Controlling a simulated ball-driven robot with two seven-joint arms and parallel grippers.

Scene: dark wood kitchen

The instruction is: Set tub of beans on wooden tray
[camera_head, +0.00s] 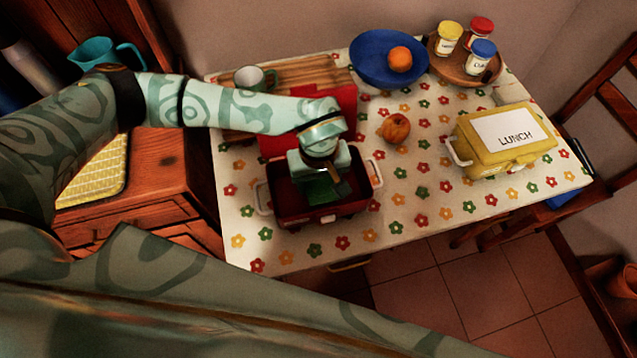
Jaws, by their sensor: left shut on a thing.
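My left gripper (325,185) points down into an open dark red box (325,212) with pale side handles, near the front left of the table. It is shut on a green thing (318,190) inside the box. This may be the tub of beans, but the gripper hides most of it and no label shows. A slatted wooden tray (315,72) lies at the back left of the table, partly behind my left arm. A pale mug with a green handle (256,78) stands at its left part. My right gripper is not in view.
A red panel (347,100) stands behind the box. A blue bowl (375,65) holds an orange fruit. A round wooden board (461,73) carries three jars. Another orange fruit (395,128) and a yellow lunch box (503,142) sit right of the red box. The flowered cloth's front right is clear.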

